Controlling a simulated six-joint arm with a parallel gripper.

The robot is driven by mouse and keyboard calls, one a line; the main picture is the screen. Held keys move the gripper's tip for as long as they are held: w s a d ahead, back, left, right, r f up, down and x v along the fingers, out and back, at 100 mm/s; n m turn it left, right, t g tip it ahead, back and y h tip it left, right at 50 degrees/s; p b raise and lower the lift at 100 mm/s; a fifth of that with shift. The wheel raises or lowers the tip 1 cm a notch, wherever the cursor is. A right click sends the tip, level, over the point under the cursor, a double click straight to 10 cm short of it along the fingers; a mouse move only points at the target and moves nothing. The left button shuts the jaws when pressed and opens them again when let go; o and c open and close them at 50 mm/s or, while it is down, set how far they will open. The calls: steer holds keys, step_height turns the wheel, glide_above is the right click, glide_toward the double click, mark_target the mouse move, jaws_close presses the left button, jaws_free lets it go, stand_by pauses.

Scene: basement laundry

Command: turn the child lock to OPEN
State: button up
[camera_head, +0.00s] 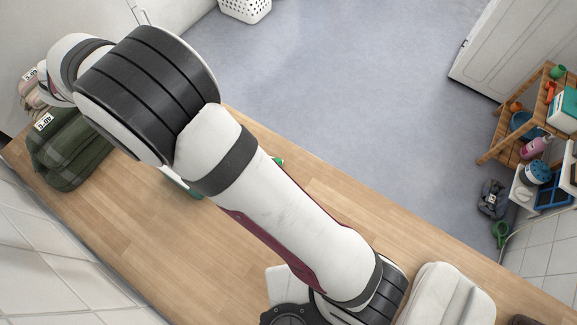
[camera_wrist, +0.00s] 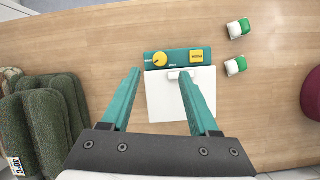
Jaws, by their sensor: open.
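In the wrist view a teal panel strip (camera_wrist: 178,57) lies on the wooden worktop. A white lid (camera_wrist: 172,100) with a small white handle (camera_wrist: 180,74) joins the strip's near side. My gripper (camera_wrist: 160,77) is open and empty, its teal fingers above the lid, apart from the knob. In the head view my arm hides most of the panel.
Green folded cloths (camera_wrist: 45,115) lie left of the panel. Two small green-and-white items (camera_wrist: 237,47) lie to its right, with a dark red round object (camera_wrist: 312,95) farther right. The worktop (camera_wrist: 100,40) is bare beyond the panel. A wooden shelf (camera_head: 507,145) stands across the floor.

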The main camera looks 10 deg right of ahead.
steer(key=shift+n, duration=0.7)
steer(key=x, duration=0.6)
steer(key=shift+d+f, duration=0.15)
steer(key=shift+d, duration=0.05)
steer(key=n+t+y, duration=0.1)
steer(key=n, duration=0.2)
steer(key=shift+s+d, duration=0.15)
steer(key=d+v, duration=0.1)
steer(key=v, duration=1.5)
steer(key=s+d+r+m+g, duration=0.1)
steer(key=s+d+m, duration=0.2)
steer(key=d+m, duration=0.45)
steer(key=s+d+r+m+g, duration=0.1)
steer(key=s+d+m+g, duration=0.1)
steer(key=d+m, duration=0.55)
steer(key=s+d+f+m+g+y, duration=0.1)
steer(key=s+d+m+y, duration=0.2)
steer(key=s+d+m, duration=0.4)
steer(key=s+m, duration=0.4)
steer(key=m, duration=0.3)
steer(key=shift+d+f, duration=0.25)
steer(key=shift+d, duration=0.15)
